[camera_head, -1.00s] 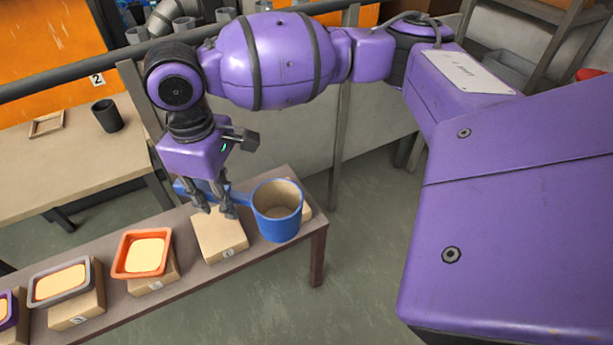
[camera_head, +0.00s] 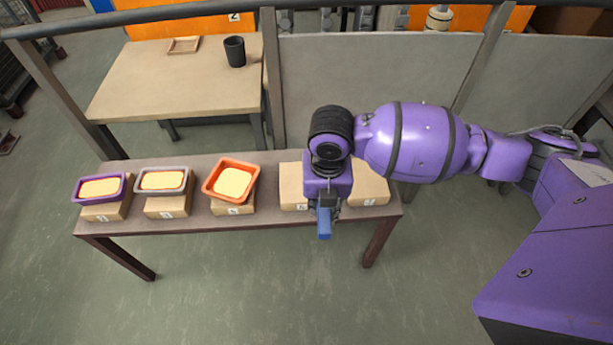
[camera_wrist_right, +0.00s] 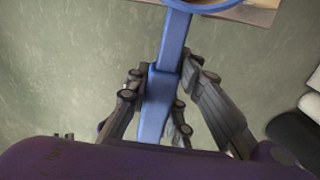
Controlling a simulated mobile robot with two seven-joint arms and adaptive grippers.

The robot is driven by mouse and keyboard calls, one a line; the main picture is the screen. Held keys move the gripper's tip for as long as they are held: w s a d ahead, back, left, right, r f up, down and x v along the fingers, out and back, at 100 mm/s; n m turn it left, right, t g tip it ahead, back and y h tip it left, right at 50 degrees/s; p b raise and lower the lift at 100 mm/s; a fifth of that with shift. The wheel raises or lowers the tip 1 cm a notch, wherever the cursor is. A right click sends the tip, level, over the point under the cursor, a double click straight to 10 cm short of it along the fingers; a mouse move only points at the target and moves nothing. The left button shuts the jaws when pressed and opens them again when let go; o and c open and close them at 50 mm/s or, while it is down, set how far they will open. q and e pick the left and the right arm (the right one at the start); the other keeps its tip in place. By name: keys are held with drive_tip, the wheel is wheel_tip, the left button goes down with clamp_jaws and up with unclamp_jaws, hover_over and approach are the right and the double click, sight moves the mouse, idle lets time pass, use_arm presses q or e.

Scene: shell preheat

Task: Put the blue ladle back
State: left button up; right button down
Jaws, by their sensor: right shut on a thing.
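The blue ladle (camera_head: 324,224) is in my right gripper (camera_head: 323,207), over the front edge of the brown bench's right part. In the head view only the end of its handle shows, pointing toward me; the cup is hidden behind my wrist. In the right wrist view the fingers (camera_wrist_right: 157,92) are closed on both sides of the blue handle (camera_wrist_right: 157,105). The handle runs up to the cup's blue rim (camera_wrist_right: 215,5), cut off by the top edge. My left gripper is not in view.
The brown bench (camera_head: 270,222) carries several wooden blocks. Purple (camera_head: 79,200), grey (camera_head: 142,191) and orange (camera_head: 209,190) trays with pale filling sit on the left ones. Two right blocks (camera_head: 291,186) (camera_head: 368,190) show no tray. Behind, a table (camera_head: 150,80) holds a dark cup (camera_head: 235,51).

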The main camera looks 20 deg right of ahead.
drive_tip(key=shift+w+f, duration=0.15)
drive_tip(key=shift+n, duration=0.3)
drive_tip(key=w+f, duration=0.3)
drive_tip(key=w, duration=0.1)
drive_tip(key=w+f+b, duration=0.1)
drive_tip(key=w+f, duration=0.2)
drive_tip(key=w, duration=0.2)
drive_tip(key=w+a+f+b, duration=0.1)
drive_tip(key=w+f, duration=0.2)
drive_tip(key=w, duration=0.1)
drive_tip(key=shift+w, duration=0.15)
drive_tip(key=shift+w+f, duration=0.2)
drive_tip(key=shift+f, duration=0.05)
wheel_tip(320, 180, down, 3)
drive_tip(key=shift+f+b, duration=0.1)
drive_tip(key=shift+b, duration=0.2)
drive_tip(key=shift+w, duration=0.1)
drive_tip(key=shift+f, duration=0.1)
drive_tip(key=c, duration=1.6)
unclamp_jaws()
drive_tip(key=shift+o, duration=0.2)
